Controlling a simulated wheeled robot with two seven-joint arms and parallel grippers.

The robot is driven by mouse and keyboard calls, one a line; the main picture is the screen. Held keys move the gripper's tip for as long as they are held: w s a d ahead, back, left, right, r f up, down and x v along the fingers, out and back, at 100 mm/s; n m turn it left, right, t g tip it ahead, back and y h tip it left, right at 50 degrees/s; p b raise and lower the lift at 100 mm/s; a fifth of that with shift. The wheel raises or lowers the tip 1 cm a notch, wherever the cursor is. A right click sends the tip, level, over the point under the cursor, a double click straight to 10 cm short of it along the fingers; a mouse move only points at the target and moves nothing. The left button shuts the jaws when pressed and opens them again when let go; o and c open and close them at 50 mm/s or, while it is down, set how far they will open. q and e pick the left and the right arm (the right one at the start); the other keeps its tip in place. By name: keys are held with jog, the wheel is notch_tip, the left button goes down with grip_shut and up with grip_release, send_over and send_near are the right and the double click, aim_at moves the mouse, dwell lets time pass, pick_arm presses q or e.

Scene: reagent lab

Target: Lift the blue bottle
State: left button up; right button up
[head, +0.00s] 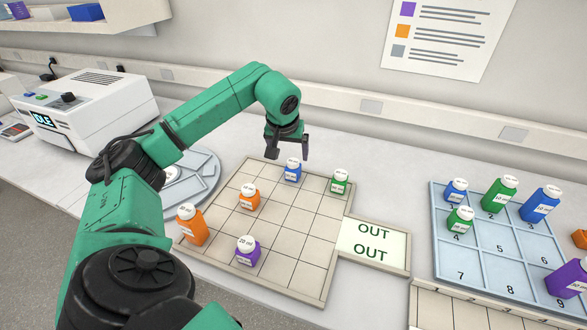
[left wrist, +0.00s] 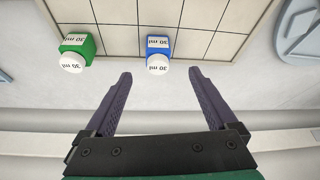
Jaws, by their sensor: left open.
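A small blue bottle (head: 292,170) with a white cap stands upright on the far edge of the gridded board (head: 299,280). In the left wrist view the blue bottle (left wrist: 158,49) sits beyond the fingertips, roughly between their lines. My left gripper (head: 288,153) is above and behind the bottle in the head view, with its fingers apart and nothing between them. In the left wrist view its two dark fingers (left wrist: 158,75) are spread, and the bottle looks clear of both. My right gripper is in neither view.
On the board stand a green bottle (head: 340,182), two orange bottles (head: 249,197) (head: 191,227) and a purple bottle (head: 247,252). An OUT plate (head: 371,262) joins the board's right side. A blue numbered tray (head: 483,262) with several bottles, one blue (head: 541,205), stands right.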

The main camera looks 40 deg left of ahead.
aim_at(293, 163)
pick_arm(q)
jog(key=p+x, duration=0.1)
jog(key=x, duration=0.4)
jog(key=p+x, duration=0.1)
jog(key=x, duration=0.1)
jog(key=shift+w+d+p, duration=0.1)
jog(key=shift+w+p, duration=0.25)
jog(key=shift+f, duration=0.3)
jog(key=shift+w+f, duration=0.1)
jog(key=shift+c, duration=0.3)
grip_shut()
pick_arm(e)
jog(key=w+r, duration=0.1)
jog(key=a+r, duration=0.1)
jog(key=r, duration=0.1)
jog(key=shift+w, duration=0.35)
